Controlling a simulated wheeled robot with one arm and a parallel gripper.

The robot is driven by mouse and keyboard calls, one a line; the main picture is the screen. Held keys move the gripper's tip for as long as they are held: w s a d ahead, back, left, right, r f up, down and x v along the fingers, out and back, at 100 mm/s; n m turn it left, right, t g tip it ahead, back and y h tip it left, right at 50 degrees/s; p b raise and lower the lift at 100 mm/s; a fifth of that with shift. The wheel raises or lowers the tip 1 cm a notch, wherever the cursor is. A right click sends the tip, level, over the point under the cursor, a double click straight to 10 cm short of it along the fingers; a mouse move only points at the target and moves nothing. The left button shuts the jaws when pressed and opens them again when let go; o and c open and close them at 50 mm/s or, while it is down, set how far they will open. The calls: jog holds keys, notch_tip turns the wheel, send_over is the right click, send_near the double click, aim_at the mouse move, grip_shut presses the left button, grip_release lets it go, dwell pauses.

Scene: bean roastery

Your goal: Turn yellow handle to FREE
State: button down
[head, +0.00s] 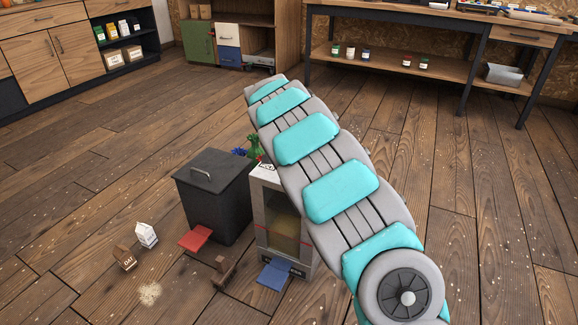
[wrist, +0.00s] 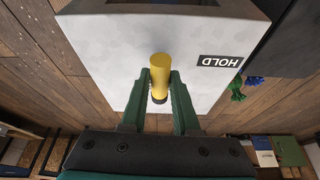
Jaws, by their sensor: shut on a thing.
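The yellow handle (wrist: 159,66) is a short bar with a dark end on the pale top of a box (wrist: 110,50) in the wrist view. My gripper (wrist: 160,84) has its two green fingers on either side of the handle, shut on it. A black HOLD label (wrist: 220,62) reads upside down to the right of the handle. No FREE label shows. In the head view the pale box (head: 285,220) has a front window with tan contents. My arm covers part of it and hides the handle and gripper there.
A black lidded bin (head: 212,195) with a red pedal (head: 196,237) stands left of the box. A blue pedal (head: 275,275) is at the box's front. Green and blue items (head: 255,147) lie behind. A small carton (head: 146,235) is on the floor at left.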

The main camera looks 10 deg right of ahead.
jog(key=shift+f+m, duration=0.1)
jog(key=shift+m, duration=0.5)
jog(key=shift+g+b, duration=0.3)
jog(key=shift+a, duration=0.1)
jog(key=c, duration=0.7)
grip_release()
jog(key=shift+o, duration=0.2)
jog(key=shift+r, duration=0.2)
jog(key=v, duration=0.7)
jog(key=shift+a+r, duration=0.2)
jog(key=shift+r, duration=0.05)
jog(key=shift+s, duration=0.1)
